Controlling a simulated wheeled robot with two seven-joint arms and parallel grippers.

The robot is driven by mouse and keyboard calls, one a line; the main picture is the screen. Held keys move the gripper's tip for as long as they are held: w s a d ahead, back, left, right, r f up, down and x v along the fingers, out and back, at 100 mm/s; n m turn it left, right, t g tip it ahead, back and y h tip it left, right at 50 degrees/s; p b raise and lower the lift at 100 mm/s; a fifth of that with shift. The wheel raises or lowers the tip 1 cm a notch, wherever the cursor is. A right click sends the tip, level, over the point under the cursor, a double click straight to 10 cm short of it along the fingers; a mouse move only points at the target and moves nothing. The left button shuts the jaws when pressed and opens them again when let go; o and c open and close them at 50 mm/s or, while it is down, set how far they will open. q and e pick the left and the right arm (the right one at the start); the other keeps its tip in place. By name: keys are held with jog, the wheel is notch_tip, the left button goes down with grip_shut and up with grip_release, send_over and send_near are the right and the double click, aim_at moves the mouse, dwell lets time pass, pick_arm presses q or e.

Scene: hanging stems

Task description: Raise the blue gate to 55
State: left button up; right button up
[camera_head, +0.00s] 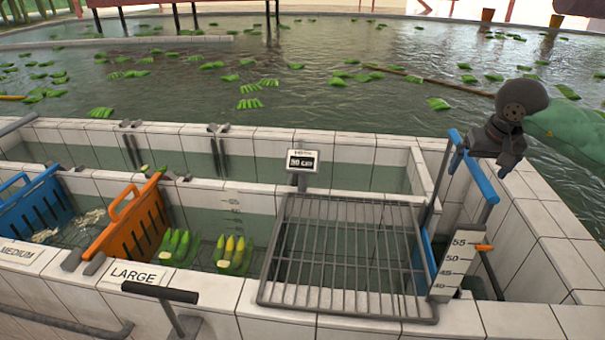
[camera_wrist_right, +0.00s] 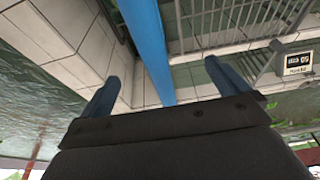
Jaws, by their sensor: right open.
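The blue gate (camera_head: 427,255) stands upright in the channel at the right end of the metal grating. Its blue top bar (camera_head: 474,166) slants above the tiled wall. My right gripper (camera_head: 484,160) is at this bar, with its fingers open on either side. In the right wrist view the blue bar (camera_wrist_right: 148,45) runs between the two fingertips (camera_wrist_right: 165,85), with gaps visible beside it. A white scale (camera_head: 456,262) marked 55, 50, 45 and 40 stands by the gate. An orange pointer (camera_head: 483,247) sits near the 55 mark. My left gripper is not in view.
A small display (camera_head: 303,162) seems to read 50 cm. The grating (camera_head: 350,250) covers the channel left of the gate. Orange (camera_head: 125,225) and blue (camera_head: 35,210) slotted dividers stand at the left. Green bunches float in the pool behind.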

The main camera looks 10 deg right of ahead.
jog(key=shift+p+v, duration=1.6)
jog(key=shift+v, duration=2.95)
